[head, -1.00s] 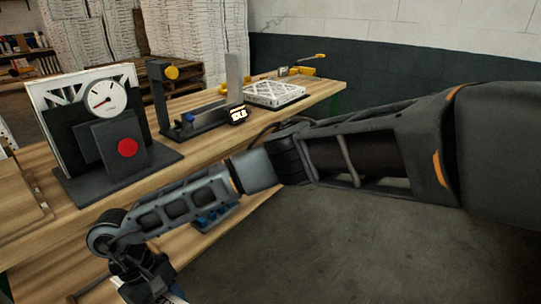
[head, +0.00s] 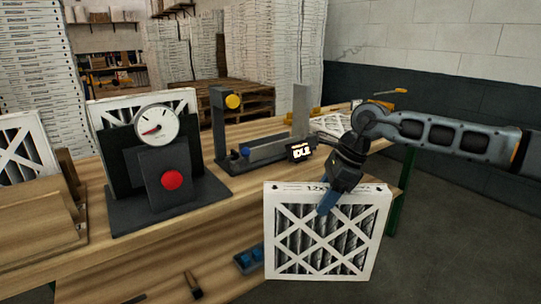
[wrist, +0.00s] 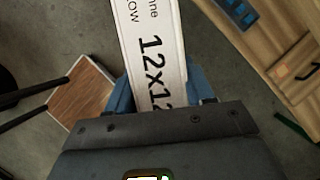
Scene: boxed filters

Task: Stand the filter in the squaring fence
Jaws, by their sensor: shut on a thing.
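A white-framed filter (head: 322,233) with a crossed lattice front hangs upright in front of the table's edge, clear of the tabletop. My gripper (head: 326,207) is shut on its top edge with blue fingers. In the wrist view, the filter's printed edge (wrist: 150,50), marked "12x12", lies between the blue fingers (wrist: 160,95). What looks like the squaring fence (head: 265,151) stands on the table behind and left of the filter: a dark base, low grey rail, tall grey end plate, yellow-knobbed post and a small display reading "IDLE". It holds no filter.
A dark gauge stand (head: 164,181) with a dial and red button stands left of the fence, a filter behind it. A wooden holder (head: 40,225) with another filter is at far left. A filter lies flat (head: 333,124) at the back right. A blue tray (head: 248,259) is below.

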